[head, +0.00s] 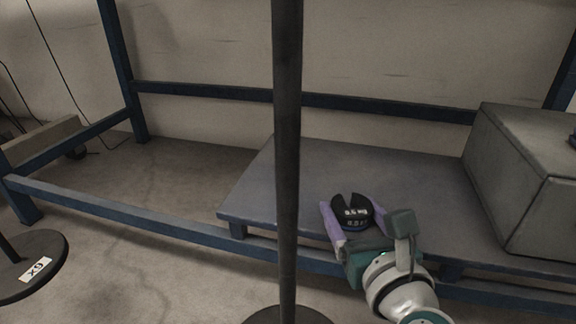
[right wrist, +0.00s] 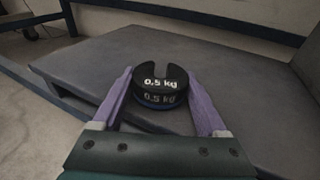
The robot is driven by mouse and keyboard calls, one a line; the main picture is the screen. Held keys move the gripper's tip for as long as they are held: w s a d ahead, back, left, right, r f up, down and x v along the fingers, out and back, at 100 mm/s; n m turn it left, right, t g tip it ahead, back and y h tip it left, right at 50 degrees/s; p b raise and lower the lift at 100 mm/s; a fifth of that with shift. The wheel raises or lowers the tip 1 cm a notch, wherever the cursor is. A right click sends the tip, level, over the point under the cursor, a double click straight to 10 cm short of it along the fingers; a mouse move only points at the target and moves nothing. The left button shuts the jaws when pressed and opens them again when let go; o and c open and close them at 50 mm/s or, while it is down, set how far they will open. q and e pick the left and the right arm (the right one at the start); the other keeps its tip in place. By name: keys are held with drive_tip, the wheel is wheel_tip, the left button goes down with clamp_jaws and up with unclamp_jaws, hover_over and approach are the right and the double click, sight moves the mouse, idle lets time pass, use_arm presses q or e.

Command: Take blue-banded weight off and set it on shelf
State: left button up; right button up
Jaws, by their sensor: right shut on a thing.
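The blue-banded weight (head: 351,210) is a black slotted disc with a thin blue band low on its side. In the right wrist view the weight (right wrist: 160,84) shows "0.5 kg" on its top and side, with its slot facing away from me. My right gripper (head: 356,217) has its purple fingers on both sides of the weight and is shut on it. The weight is over the front part of the grey shelf (head: 254,192); I cannot tell whether it touches the surface. My left gripper is not in view.
A grey box (head: 530,170) stands at the shelf's right end. A dark upright pole (head: 288,150) crosses the head view in front of the shelf. Blue frame bars (head: 120,210) run along the front and back. A round base labelled "6X" (head: 38,268) is at left. The shelf's middle is clear.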

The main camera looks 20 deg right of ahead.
drive_tip(key=shift+r, duration=0.1)
drive_tip(key=o, duration=1.3)
drive_tip(key=shift+o, duration=1.3)
drive_tip(key=p+v, duration=0.3)
drive_tip(key=v, duration=0.6)
drive_tip(key=shift+s+p, duration=0.3)
drive_tip(key=shift+s, duration=0.1)
